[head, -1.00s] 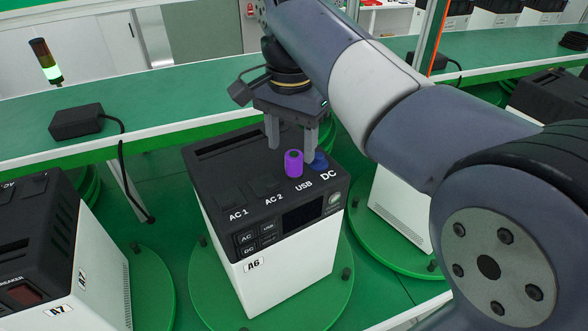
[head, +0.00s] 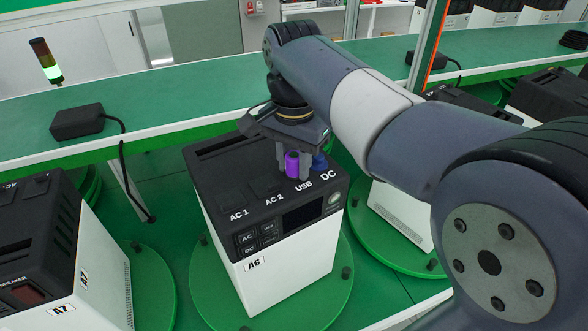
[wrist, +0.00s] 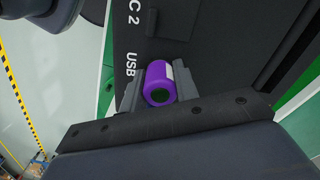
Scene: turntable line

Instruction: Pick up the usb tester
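The purple cylindrical usb tester (head: 292,164) stands upright at the USB label on top of the unit marked A6 (head: 285,265). My gripper (head: 293,170) points down over it, with one finger on each side. In the wrist view the tester (wrist: 160,82) sits between the two fingers (wrist: 158,88), which look closed against its sides. Its lower end is partly hidden by the fingers in the head view.
A blue cylinder (head: 320,162) stands at the DC label, close to my gripper's right finger. Unit A7 (head: 60,250) stands to the left. A black power brick (head: 78,121) with a hanging cable lies on the green bench (head: 180,105) behind.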

